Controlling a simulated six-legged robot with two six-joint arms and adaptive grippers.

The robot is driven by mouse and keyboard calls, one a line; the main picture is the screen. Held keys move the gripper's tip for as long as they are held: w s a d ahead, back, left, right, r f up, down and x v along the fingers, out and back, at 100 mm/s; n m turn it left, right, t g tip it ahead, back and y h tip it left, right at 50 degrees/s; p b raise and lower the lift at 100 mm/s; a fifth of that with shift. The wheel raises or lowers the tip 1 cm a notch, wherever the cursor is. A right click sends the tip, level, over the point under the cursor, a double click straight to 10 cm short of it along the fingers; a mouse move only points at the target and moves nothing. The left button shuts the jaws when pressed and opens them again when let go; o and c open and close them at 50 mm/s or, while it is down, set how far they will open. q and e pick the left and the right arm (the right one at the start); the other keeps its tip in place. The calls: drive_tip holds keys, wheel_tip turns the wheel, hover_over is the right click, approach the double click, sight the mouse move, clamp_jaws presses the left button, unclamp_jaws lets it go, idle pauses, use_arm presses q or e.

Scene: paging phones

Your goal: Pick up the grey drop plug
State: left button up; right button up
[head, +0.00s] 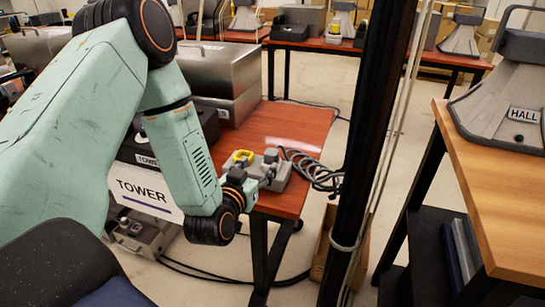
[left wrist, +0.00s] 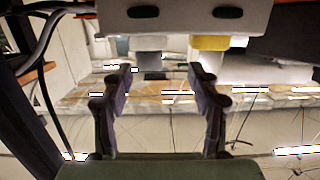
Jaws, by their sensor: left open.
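The grey drop plug (left wrist: 152,60) shows in the left wrist view as a short grey block on a light grey box (left wrist: 175,16). In the head view the small grey plug (head: 270,156) stands on that box beside a yellow one. My left gripper (left wrist: 160,78) is open, its two dark fingers spread to either side of the grey plug's line. No contact shows, and the gap in depth is hard to judge. In the head view my left gripper (head: 266,176) is small and partly hidden by its wrist, close to the box's near side. My right gripper is not in view.
A yellow plug (left wrist: 210,43) sits right beside the grey one. A coiled dark cable (head: 315,170) lies at the box's right. A black post (head: 370,130) stands right of the red-brown table (head: 290,125). A TOWER sign (head: 145,193) and a HALL unit (head: 505,105) flank the area.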

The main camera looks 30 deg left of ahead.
sight(269, 157)
use_arm(q)
drive_tip(key=shift+w+a, duration=0.2)
drive_tip(key=shift+w, duration=0.2)
drive_tip(key=shift+w+d, duration=0.25)
drive_tip(key=shift+w, duration=0.05)
drive_tip(key=shift+w+d+r+b, duration=0.15)
drive_tip(key=shift+w+d+b, duration=0.1)
drive_tip(key=shift+w, duration=0.2)
drive_tip(key=shift+w+d+r+b, duration=0.15)
drive_tip(key=shift+w+b, duration=0.1)
drive_tip(key=shift+w, duration=0.2)
drive_tip(key=x, duration=0.2)
drive_tip(key=b+x, duration=0.1)
drive_tip(key=shift+w+a+f, duration=0.25)
drive_tip(key=shift+a+f, duration=0.1)
drive_tip(key=shift+f, duration=0.05)
drive_tip(key=shift+w, duration=0.15)
drive_tip(key=shift+d+r, duration=0.3)
drive_tip(key=shift+d, duration=0.05)
drive_tip(key=shift+a+f, duration=0.2)
drive_tip(key=shift+a, duration=0.1)
drive_tip(key=c, duration=0.3)
drive_tip(key=shift+d+r, duration=0.1)
drive_tip(key=shift+d, duration=0.1)
drive_tip(key=c, duration=0.5)
drive_tip(key=shift+a, duration=0.1)
drive_tip(key=c, duration=0.5)
